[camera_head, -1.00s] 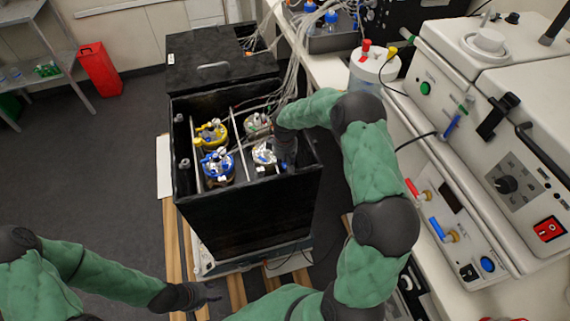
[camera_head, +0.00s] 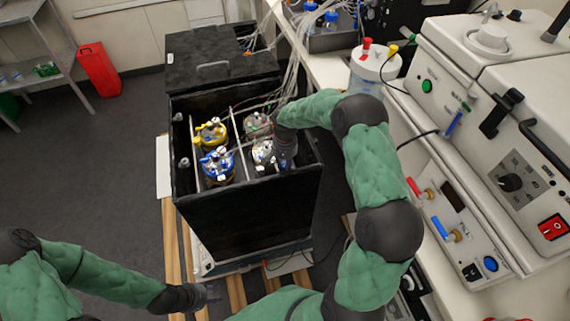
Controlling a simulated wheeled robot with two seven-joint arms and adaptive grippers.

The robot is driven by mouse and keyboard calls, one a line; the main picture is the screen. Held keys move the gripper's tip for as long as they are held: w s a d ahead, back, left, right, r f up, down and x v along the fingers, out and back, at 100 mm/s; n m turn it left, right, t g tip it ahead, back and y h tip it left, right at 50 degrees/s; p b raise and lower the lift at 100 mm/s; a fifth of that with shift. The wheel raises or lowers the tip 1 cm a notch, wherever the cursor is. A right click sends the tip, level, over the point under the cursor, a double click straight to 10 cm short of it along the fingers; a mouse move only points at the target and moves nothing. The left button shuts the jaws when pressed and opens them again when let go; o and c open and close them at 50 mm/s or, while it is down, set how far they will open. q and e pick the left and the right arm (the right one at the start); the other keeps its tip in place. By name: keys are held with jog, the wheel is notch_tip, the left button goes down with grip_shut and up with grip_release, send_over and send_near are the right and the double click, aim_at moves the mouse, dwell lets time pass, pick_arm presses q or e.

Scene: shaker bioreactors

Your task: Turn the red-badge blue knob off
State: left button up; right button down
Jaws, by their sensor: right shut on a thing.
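An open black box (camera_head: 240,207) holds several vessels: one with a yellow top (camera_head: 210,133), one with a blue top (camera_head: 217,163), a grey one at the back right (camera_head: 257,125) and a pale-topped one at the front right (camera_head: 262,152). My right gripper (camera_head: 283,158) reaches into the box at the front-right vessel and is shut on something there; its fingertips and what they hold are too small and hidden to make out. I cannot make out a blue knob with a red badge. My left gripper (camera_head: 208,297) is low in front of the box, away from the vessels.
Tubes and cables (camera_head: 291,68) run from the box to the bench. A white machine (camera_head: 500,130) with knobs and a red switch fills the right, beside my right arm. A red bin (camera_head: 98,75) and a shelf (camera_head: 60,60) stand at left. The floor left of the box is clear.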

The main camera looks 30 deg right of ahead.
jog(key=m, duration=0.5)
jog(key=shift+w+d+m+b, duration=0.1)
jog(key=shift+m+b, duration=0.2)
jog(key=shift+b, duration=0.1)
jog(key=shift+m, duration=2.1)
jog(key=shift+d+r+b, duration=0.1)
jog(key=shift+b, duration=0.2)
jog(key=c, duration=1.1)
grip_release()
jog(key=shift+o, duration=0.6)
notch_tip(320, 180, up, 12)
